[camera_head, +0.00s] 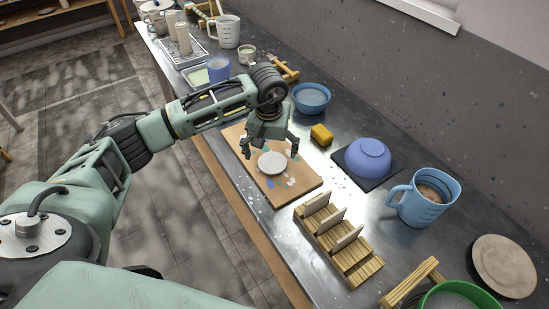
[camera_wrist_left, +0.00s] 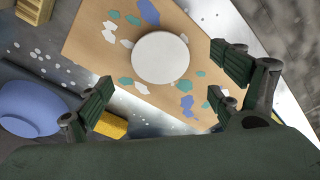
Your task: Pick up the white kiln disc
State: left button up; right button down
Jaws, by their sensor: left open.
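The white kiln disc (camera_head: 272,163) lies on a wooden board (camera_head: 301,190) marked with coloured glaze patches. In the left wrist view the disc (camera_wrist_left: 160,58) is round and plain, flat on the board (camera_wrist_left: 90,40). My left gripper (camera_head: 271,151) is open and empty, above the board and over the far side of the disc. In the left wrist view its fingers (camera_wrist_left: 165,95) are spread wide, with the disc ahead of them. I cannot tell the exact height gap. My right gripper is not in view.
A yellow sponge (camera_head: 321,134), a blue bowl (camera_head: 311,98) and an upturned purple bowl (camera_head: 368,158) stand right of the board. A wooden rack (camera_head: 338,240) with upright tiles is just in front of it. A blue jug (camera_head: 424,200) stands farther right.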

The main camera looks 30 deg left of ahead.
aim_at(273, 162)
pick_arm(q)
jog(key=shift+f+p, duration=0.7)
jog(key=shift+f, duration=0.2)
jog(key=f, duration=0.1)
jog(key=w+f+p, duration=0.1)
jog(key=f, duration=0.1)
jog(key=shift+f, duration=0.45)
jog(key=c, duration=1.1)
jog(key=shift+c, duration=0.9)
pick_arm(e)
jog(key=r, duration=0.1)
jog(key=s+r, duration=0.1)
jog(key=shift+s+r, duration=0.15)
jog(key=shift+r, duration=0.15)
